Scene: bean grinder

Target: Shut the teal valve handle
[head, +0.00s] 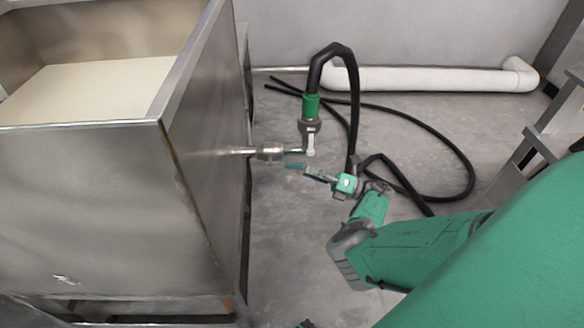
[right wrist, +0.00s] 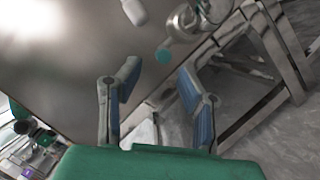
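The teal valve handle (head: 294,166) is a short lever just below the metal valve (head: 268,152) on the pipe from the steel tank's right side. In the right wrist view the rounded teal end of the handle (right wrist: 163,55) shows just beyond the fingertips, between their lines. My right gripper (head: 312,172) is close to the right of the handle; whether it touches cannot be told. In the right wrist view its two blue-padded fingers (right wrist: 156,74) are apart with nothing between them.
The open steel tank (head: 110,200) fills the left. A green hose fitting (head: 311,106) with a black hose (head: 340,50) rises close behind the gripper, and the hose loops over the floor. A white pipe (head: 430,79) runs along the back wall.

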